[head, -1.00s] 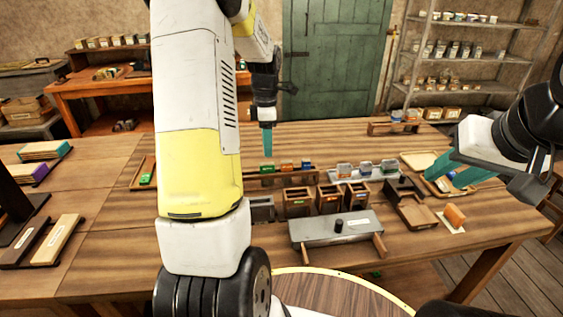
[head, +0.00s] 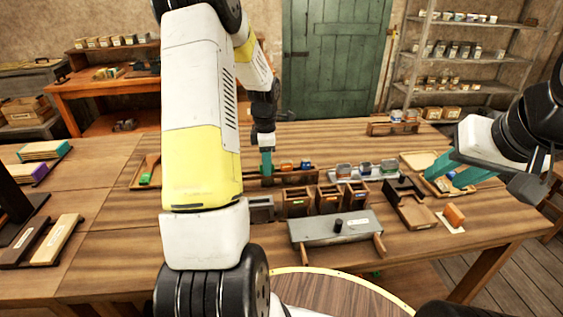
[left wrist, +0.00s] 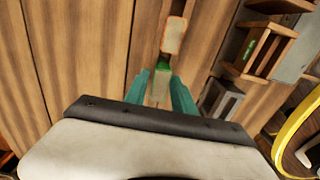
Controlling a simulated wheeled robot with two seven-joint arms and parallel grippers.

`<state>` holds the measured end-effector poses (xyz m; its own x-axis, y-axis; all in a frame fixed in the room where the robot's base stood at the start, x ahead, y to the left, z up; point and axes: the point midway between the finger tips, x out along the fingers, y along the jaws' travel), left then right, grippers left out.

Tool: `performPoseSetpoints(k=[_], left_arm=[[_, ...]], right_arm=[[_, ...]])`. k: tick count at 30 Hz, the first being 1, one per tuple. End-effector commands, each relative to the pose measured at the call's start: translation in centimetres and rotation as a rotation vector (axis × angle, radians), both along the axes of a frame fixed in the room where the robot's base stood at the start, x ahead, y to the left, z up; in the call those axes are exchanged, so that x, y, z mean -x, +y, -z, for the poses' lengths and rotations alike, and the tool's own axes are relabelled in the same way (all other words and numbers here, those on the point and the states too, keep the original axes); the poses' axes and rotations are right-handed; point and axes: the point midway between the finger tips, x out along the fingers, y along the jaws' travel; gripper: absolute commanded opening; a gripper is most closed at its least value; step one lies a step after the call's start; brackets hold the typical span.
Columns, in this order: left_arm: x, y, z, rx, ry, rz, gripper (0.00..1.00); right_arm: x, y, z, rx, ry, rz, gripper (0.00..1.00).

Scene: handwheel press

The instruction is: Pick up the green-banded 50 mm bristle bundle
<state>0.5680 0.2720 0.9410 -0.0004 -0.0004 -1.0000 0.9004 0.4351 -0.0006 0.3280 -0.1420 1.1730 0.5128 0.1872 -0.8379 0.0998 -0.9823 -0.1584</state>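My left gripper (head: 266,163) is down at the left end of a small wooden rack (head: 296,178). In the head view its teal fingers cover the place of the green-banded bundle. In the left wrist view the two fingers (left wrist: 161,92) stand apart, and a green piece (left wrist: 163,67), apparently the bundle's band, shows at the gap between their tips. I cannot tell whether they touch it. Orange (head: 287,167) and blue (head: 306,165) bundles stand further right in the rack. My right gripper (head: 460,171) is open over a tray at the right.
Several open wooden boxes (head: 328,198) and a grey box (head: 261,209) stand just in front of the rack. A grey-topped fixture (head: 335,226) is nearer. Jars (head: 365,169) stand to the right. Bare tabletop lies behind the rack.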

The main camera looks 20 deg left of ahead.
Motion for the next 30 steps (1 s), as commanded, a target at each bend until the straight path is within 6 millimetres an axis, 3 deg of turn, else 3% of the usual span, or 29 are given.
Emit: performPoseSetpoints(k=[1,4,16,30], left_arm=[[0.0,0.0,0.0,0.000,0.000,0.000,0.19],[0.0,0.0,0.0,0.000,0.000,0.000,0.00],[-0.1,0.0,-0.6,-0.001,-0.003,0.000,0.00],[-0.1,-0.1,-8.9,-0.001,-0.004,0.002,0.00]], right_arm=[[0.0,0.0,0.0,0.000,0.000,0.000,0.36],[0.0,0.0,0.0,0.000,0.000,0.000,0.36],[0.0,0.0,0.0,0.000,0.000,0.000,0.36],[0.0,0.0,0.0,0.000,0.000,0.000,0.36]])
